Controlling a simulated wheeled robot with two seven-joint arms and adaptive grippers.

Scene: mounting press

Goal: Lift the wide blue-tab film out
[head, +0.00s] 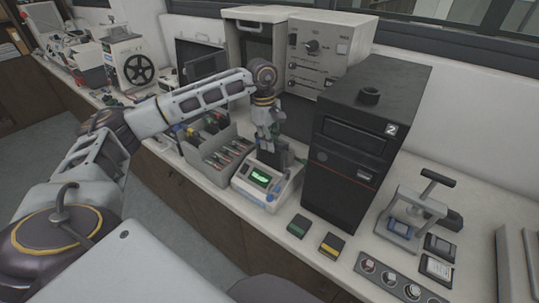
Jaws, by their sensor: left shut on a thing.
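My left gripper (267,146) reaches down from the left arm, just behind a small white device (268,188) with a green screen. It is shut on a small dark thing (270,157) at the back of that device. I cannot make out a blue tab on it or tell whether it is the wide film. A grey compartment bin (216,163) left of the gripper holds several thin pieces with coloured tabs. Some blue shows in its far part, but widths are too small to tell. My right gripper is not in view.
A tall black tower marked 2 (362,140) stands right of the gripper, with a grey panel unit (325,55) behind. A green-labelled box (301,226) and a yellow-labelled box (332,246) lie in front.

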